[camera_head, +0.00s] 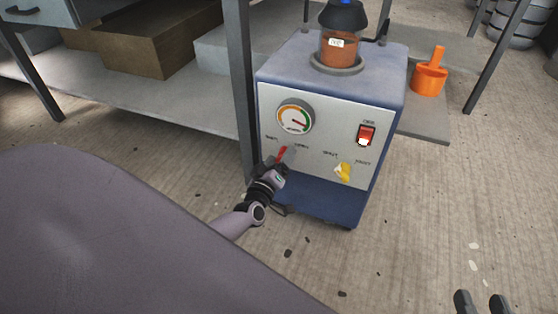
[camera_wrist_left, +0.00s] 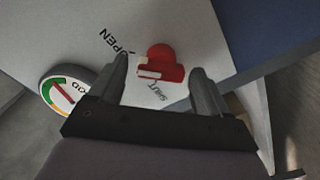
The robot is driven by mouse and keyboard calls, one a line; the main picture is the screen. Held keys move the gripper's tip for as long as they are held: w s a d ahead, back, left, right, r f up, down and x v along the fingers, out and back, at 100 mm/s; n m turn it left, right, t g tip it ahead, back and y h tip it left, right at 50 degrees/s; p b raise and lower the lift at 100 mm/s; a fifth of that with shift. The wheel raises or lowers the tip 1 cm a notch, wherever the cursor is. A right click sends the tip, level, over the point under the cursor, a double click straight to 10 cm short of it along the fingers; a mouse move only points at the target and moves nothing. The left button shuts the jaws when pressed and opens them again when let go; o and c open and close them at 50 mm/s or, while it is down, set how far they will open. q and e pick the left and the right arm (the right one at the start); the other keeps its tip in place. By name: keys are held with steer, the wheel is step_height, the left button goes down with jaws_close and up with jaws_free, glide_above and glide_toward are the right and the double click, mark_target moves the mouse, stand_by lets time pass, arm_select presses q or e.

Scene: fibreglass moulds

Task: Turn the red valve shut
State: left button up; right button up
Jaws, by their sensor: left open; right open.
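The red valve (camera_head: 282,153) is on the pale front panel of the blue machine, below the round gauge (camera_head: 295,118). Its handle leans up to the right in the head view. In the left wrist view the red valve (camera_wrist_left: 164,62) shows between the printed words OPEN and SHUT. My left gripper (camera_head: 275,168) is at the panel, just below the valve. In the wrist view its open fingers (camera_wrist_left: 160,80) stand either side of the valve, with gaps showing. My right gripper (camera_head: 482,303) is open and empty at the bottom right, far from the machine.
A yellow valve (camera_head: 344,171) and a red switch (camera_head: 366,134) are right of the red valve. A glass jar with a dark lid (camera_head: 342,40) tops the machine. A grey shelf post (camera_head: 240,80) stands close on the left. An orange pot (camera_head: 430,76) sits on the shelf behind.

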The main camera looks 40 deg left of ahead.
arm_select(q)
steer(key=c, duration=1)
steer(key=shift+c, duration=0.2)
steer(key=shift+n, duration=0.3)
steer(key=n, duration=0.3)
steer(key=shift+a+f+n, duration=0.1)
steer(key=shift+n, duration=0.3)
steer(key=n, duration=0.4)
steer(key=shift+f+n, duration=0.15)
steer(key=shift+n, duration=0.15)
steer(key=n, duration=0.4)
steer(key=shift+f, duration=0.15)
steer(key=n, duration=0.4)
steer(key=shift+f+n, duration=0.1)
steer(key=shift+n, duration=0.5)
